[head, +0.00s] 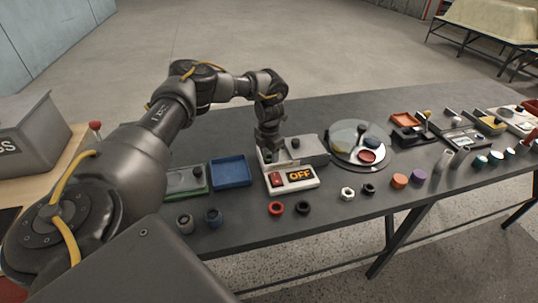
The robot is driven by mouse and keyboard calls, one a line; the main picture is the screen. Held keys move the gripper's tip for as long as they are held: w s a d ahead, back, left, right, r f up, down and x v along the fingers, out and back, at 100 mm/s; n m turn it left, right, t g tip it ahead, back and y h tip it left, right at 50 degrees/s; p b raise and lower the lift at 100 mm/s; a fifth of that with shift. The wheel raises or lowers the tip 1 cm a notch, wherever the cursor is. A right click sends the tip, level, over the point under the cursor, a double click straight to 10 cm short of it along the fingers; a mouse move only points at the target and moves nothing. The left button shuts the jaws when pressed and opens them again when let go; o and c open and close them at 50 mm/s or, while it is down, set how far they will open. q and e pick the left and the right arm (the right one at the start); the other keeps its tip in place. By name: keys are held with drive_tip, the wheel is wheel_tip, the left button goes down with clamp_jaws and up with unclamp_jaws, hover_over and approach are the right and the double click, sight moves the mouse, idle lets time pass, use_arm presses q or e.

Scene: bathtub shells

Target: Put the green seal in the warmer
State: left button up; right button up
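The warmer (302,185) is a pale box on the dark table, with a red switch and a lit display reading OFF. A grey lid-like block (306,150) sits at its back right. My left gripper (267,153) points down over the back left of the warmer. Its fingertips are small and dark here, so I cannot tell whether they are open or shut, or whether they hold anything. A red ring (276,208) and a black ring (303,207) lie in front of the warmer. My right gripper is not in view.
A blue tray (231,172) and a green-edged tray (188,181) stand left of the warmer. A round glass-like plate (346,136) with coloured pieces is to its right. Nuts, coloured caps and grey cylinders line the front right. The table's front edge is close.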

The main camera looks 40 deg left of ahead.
sight(269, 157)
use_arm(q)
wheel_tip(269, 157, up, 12)
drive_tip(key=shift+r, duration=0.2)
idle(0.4)
drive_tip(key=shift+r, duration=0.1)
idle(0.4)
